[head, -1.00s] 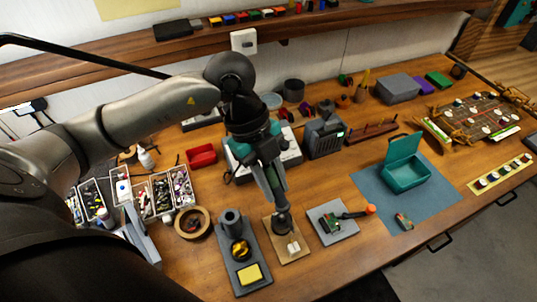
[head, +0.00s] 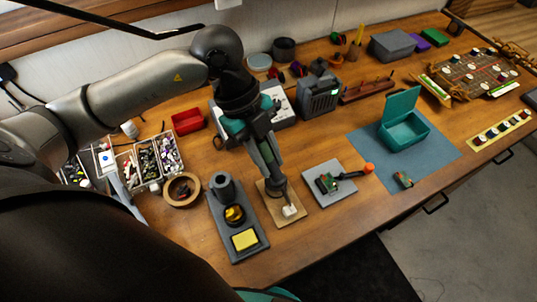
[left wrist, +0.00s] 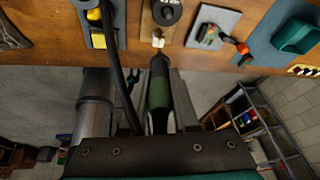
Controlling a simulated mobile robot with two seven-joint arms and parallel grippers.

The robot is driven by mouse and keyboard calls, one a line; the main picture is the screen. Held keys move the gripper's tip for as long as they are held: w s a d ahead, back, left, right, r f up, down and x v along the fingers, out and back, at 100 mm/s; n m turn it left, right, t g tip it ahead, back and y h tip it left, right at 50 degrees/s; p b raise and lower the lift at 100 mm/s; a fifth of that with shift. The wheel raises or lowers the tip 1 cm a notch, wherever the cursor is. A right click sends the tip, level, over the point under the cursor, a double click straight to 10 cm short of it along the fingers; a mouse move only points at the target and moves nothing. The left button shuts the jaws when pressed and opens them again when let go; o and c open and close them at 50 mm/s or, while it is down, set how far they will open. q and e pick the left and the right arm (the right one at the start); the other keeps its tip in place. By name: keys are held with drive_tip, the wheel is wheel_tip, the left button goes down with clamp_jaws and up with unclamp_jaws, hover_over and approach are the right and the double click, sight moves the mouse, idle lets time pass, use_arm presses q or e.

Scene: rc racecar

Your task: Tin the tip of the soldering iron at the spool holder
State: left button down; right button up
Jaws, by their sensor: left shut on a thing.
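My left gripper (head: 272,165) is shut on the soldering iron (left wrist: 159,90), whose dark green handle lies between the fingers in the left wrist view. The iron's front end points at the small white block (head: 289,211) on the wooden spool holder board (head: 268,219). The block also shows in the left wrist view (left wrist: 158,40), just ahead of the iron. The dark round spool (left wrist: 167,11) sits on the board beyond the block; in the head view my gripper largely covers it. I cannot tell whether the tip touches anything. My right gripper is out of view.
Left of the board is a grey stand with a tube holder (head: 222,186), brass wool (head: 234,215) and yellow sponge (head: 244,239). A teal box (head: 405,142) stands open on a blue mat.

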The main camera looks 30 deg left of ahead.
use_arm(q)
drive_tip(key=shift+f+b, duration=0.55)
drive_tip(key=shift+f, duration=0.5)
idle(2.6)
drive_tip(key=shift+p, duration=0.5)
idle(3.8)
